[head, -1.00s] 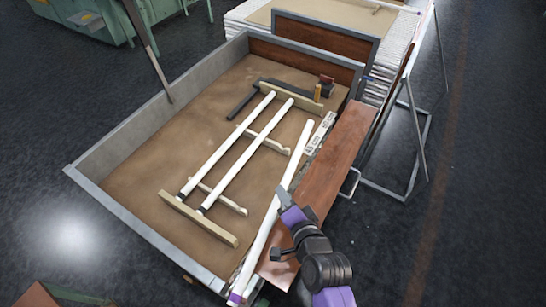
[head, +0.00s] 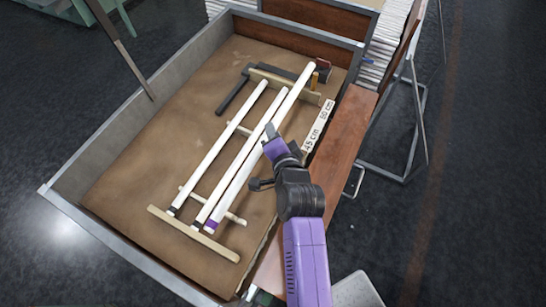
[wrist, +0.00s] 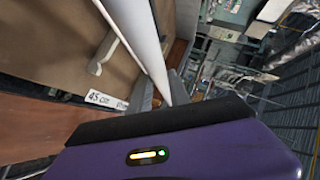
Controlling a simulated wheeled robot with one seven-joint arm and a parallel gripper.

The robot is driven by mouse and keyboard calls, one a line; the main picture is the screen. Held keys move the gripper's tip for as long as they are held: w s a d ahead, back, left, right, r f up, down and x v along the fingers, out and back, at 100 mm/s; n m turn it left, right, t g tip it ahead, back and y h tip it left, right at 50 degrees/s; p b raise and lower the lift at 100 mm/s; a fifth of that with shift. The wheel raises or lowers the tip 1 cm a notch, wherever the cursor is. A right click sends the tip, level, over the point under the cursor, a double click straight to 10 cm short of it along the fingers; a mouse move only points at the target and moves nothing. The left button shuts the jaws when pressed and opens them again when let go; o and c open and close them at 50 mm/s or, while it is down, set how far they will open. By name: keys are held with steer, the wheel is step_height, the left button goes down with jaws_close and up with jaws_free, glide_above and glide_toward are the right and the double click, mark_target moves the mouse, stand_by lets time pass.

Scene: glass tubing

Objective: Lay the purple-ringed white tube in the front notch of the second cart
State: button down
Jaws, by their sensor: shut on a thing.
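My gripper (head: 268,142) is shut on the purple-ringed white tube (head: 245,167), gripping it around the middle. The tube slants over the cart bed (head: 130,160), its purple ring (head: 212,225) at the near end beside the near notched rail (head: 193,234). Its far end lies over the far rail (head: 312,95). I cannot tell whether it touches either rail. Two other white tubes (head: 218,145) with black rings lie across the rails to its left. In the wrist view the held tube (wrist: 138,35) runs between my fingers (wrist: 162,92).
A ruler strip (head: 319,126) marked 45 cm and 60 cm lies along the right side, beside a reddish-brown board (head: 340,140). Dark bars (head: 232,97) and small blocks lie at the far end. Grey walls (head: 95,145) edge the cart.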

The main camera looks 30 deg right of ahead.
step_height(320, 180, down, 14)
steer(key=shift+r, duration=0.1)
stand_by(0.4)
steer(key=shift+f+b, duration=0.4)
steer(key=shift+b, duration=0.1)
steer(key=shift+f, duration=0.25)
steer(key=c, duration=1.2)
jaws_free()
steer(key=shift+r, duration=0.15)
steer(key=shift+r, duration=0.25)
steer(key=v, duration=1.2)
steer(key=shift+r, duration=0.25)
